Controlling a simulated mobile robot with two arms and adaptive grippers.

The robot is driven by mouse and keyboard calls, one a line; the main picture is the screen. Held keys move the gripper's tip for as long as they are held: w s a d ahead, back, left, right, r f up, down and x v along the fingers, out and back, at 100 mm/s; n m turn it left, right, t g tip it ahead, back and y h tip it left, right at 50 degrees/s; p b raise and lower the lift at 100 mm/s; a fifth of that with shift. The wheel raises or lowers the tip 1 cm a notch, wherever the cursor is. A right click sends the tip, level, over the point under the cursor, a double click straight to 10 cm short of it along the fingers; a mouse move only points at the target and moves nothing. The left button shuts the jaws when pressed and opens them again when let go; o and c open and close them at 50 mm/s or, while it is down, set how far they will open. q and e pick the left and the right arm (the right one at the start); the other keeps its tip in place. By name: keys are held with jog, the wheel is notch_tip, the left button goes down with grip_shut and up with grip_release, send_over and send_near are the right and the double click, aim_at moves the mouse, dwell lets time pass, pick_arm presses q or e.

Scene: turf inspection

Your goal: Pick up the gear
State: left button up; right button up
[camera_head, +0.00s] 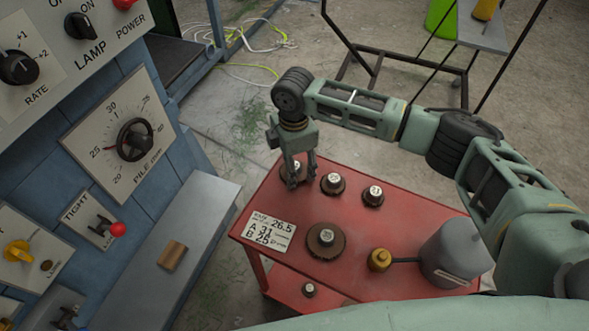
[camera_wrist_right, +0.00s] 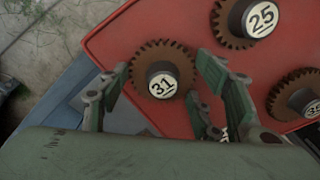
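Several brown toothed gears with round numbered hubs stand on the red table (camera_head: 272,205). In the right wrist view the gear marked 31 (camera_wrist_right: 163,82) lies between the spread fingers of my right gripper (camera_wrist_right: 165,80), with small gaps on both sides. In the head view my right gripper (camera_head: 298,178) points down over the table's far left corner and partly hides that gear. The gear marked 25 (camera_wrist_right: 234,22) is at the upper right of the wrist view. A third gear (camera_wrist_right: 292,95) is cut off at the right edge. My left gripper is not in view.
A card (camera_head: 268,231) reads 26.5, A 31, B 25. The blue machine (camera_head: 130,150) with dials stands left of the table.

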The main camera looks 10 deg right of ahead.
jog(key=c, duration=0.8)
jog(key=shift+r, duration=0.1)
jog(key=shift+c, duration=0.2)
